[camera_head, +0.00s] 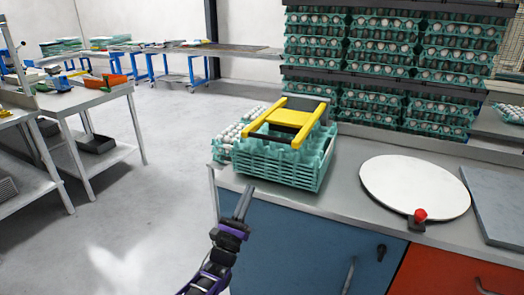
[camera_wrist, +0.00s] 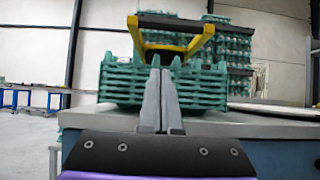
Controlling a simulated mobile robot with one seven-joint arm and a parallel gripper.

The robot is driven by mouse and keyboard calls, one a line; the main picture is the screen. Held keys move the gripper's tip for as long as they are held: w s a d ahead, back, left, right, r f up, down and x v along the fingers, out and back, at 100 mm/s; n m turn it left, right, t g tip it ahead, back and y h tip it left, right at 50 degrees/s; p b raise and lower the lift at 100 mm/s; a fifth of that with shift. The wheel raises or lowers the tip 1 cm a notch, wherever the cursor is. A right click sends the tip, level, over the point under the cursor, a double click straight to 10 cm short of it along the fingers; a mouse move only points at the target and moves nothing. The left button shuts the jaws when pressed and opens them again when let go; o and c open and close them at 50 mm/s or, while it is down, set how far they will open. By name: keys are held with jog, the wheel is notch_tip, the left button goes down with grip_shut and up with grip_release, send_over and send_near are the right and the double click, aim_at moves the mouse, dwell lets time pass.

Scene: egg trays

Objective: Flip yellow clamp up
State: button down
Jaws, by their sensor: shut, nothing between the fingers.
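The yellow clamp (camera_head: 290,118) rests on top of a stack of green egg trays (camera_head: 262,170) at the left end of the counter. It has two long yellow bars, a yellow plate between them and a grey bar at the far end. My gripper (camera_head: 246,190) is shut and empty. It is in front of the tray stack near the counter's front edge, apart from the clamp. In the wrist view its fingertips (camera_wrist: 161,72) overlap the trays.
A white round plate (camera_head: 415,187) and a red button (camera_head: 420,215) are on the counter to the right. White eggs in a tray (camera_head: 230,136) are beside the stack. Tall egg-tray stacks (camera_head: 385,60) stand behind.

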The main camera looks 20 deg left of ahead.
jog(key=s+r+x, duration=0.1)
jog(key=r+x, duration=0.1)
jog(key=x, duration=1.1)
jog(key=shift+s+b, duration=0.25)
jog(key=shift+b, duration=0.2)
jog(key=shift+r, duration=0.2)
